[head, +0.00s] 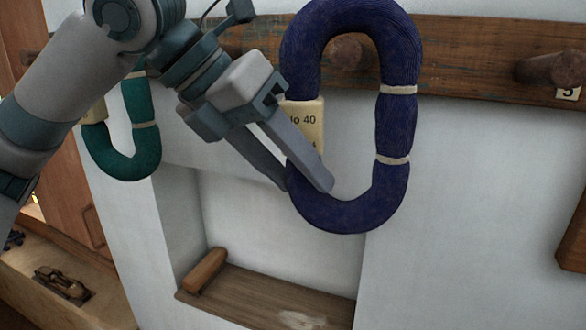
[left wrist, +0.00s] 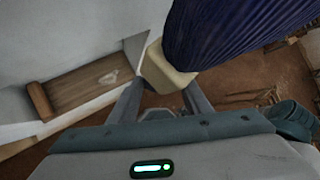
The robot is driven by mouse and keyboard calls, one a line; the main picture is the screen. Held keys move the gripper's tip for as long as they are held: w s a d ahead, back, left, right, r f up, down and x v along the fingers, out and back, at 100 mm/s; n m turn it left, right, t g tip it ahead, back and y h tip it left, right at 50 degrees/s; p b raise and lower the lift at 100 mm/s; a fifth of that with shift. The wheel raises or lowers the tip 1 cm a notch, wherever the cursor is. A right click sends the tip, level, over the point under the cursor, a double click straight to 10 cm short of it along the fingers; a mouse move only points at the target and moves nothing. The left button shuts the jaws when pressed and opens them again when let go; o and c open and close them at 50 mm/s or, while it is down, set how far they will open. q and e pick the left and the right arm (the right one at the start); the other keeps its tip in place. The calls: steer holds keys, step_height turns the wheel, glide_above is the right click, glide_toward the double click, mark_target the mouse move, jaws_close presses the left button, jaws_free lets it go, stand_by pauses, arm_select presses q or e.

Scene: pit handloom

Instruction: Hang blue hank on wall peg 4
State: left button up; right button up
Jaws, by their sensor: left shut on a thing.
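The blue hank (head: 395,130) is a dark blue oval loop with cream ties and a cream tag (head: 305,122) reading "No 40". My left gripper (head: 308,186) is shut on the left side of the loop, near the tag. A round wooden peg (head: 347,53) shows through the upper opening of the loop, below its top bend. I cannot tell whether the loop is around the peg or in front of it. In the left wrist view the hank (left wrist: 230,35) and its tag (left wrist: 163,72) lie at the fingers. The right gripper is not in view.
Peg 5 (head: 550,68), with its number plate (head: 568,93), stands on the wooden rail (head: 465,60) at the right. A green hank (head: 135,150) hangs at the left. Below is a wall niche with a wooden sill (head: 270,298).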

arm_select(q)
steer(key=shift+s+a+f, duration=0.1)
steer(key=shift+f, duration=0.75)
steer(key=o, duration=1.2)
steer(key=shift+c, duration=0.2)
steer(key=shift+o, duration=0.3)
steer(key=shift+w+a, duration=0.1)
steer(key=shift+w, duration=0.15)
steer(key=shift+s+a+r, duration=0.1)
steer(key=shift+a+r, duration=0.05)
steer(key=shift+r, duration=0.3)
steer(key=b+v, duration=0.5)
steer(key=v, duration=1.2)
steer(key=shift+w, duration=0.3)
steer(key=shift+r, duration=0.15)
